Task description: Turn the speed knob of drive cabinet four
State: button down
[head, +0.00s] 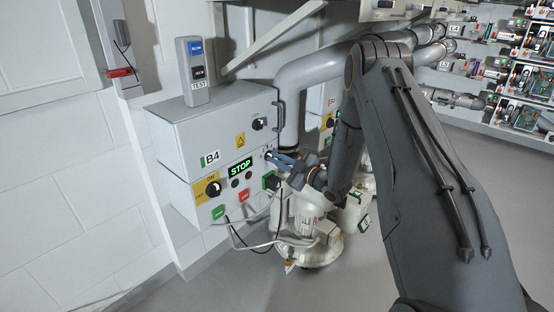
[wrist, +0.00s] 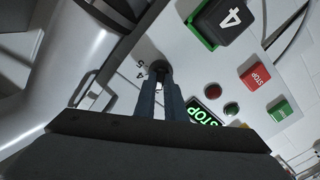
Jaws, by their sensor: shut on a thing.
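Drive cabinet four (head: 190,155) is the grey cabinet labelled B4 on the white wall in the head view. Its lit display (head: 240,169) reads STOP. My gripper (head: 273,155) is at the right part of the cabinet's front, beside the display. In the wrist view its two fingers (wrist: 160,84) are close together on a small dark knob (wrist: 156,66). Scale figures, including 4 and 5, are printed beside this knob. The fingers hide most of the knob, so I cannot read its pointer.
A black rotary switch (head: 213,189) on a yellow plate, a red STOP button (head: 244,195) and a green button (head: 218,211) sit lower on the cabinet. Another black knob (head: 259,124) is above. A pale blower (head: 305,225) and grey pipe (head: 290,120) stand close on the right.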

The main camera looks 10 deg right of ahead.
jog(key=shift+d+f, duration=0.1)
jog(key=shift+d, duration=0.05)
dwell(0.4)
jog(key=c, duration=1.8)
grip_release()
jog(key=shift+d, duration=0.1)
jog(key=shift+a, duration=0.2)
jog(key=v, duration=0.7)
jog(key=shift+s+d+p, duration=0.25)
jog(key=shift+p, duration=0.1)
